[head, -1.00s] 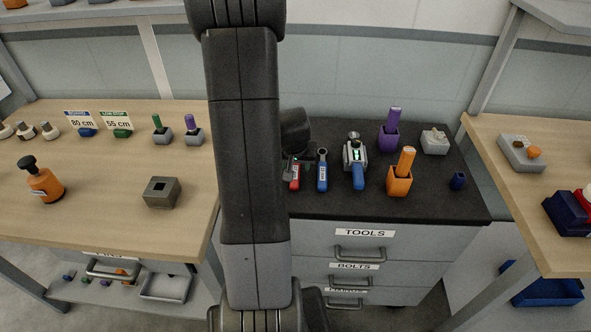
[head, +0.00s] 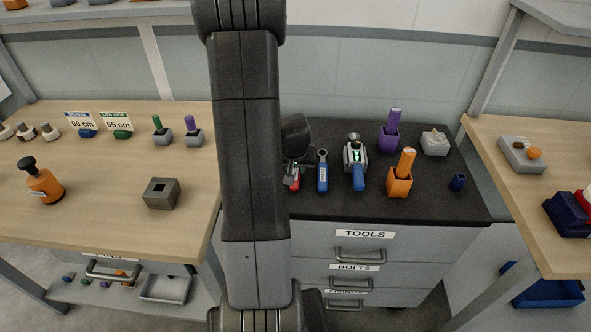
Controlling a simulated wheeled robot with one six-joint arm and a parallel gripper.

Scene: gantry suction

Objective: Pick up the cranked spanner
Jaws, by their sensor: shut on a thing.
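A red-handled tool (head: 295,182), which I take to be the cranked spanner, is at the left of the dark cabinet top. Most of it is hidden by my arm and gripper; only part of the red handle and a pale label show. My gripper (head: 292,168) is at this tool and shut on it. The fingertips are small and partly hidden behind my own arm. I cannot tell whether the tool is clear of the surface.
A blue ring-ended tool (head: 322,172) lies just right of my gripper. Beyond it are a grey device with a blue handle (head: 357,165), an orange holder (head: 399,181) and a purple holder (head: 389,138). The front right of the cabinet top (head: 440,205) is bare.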

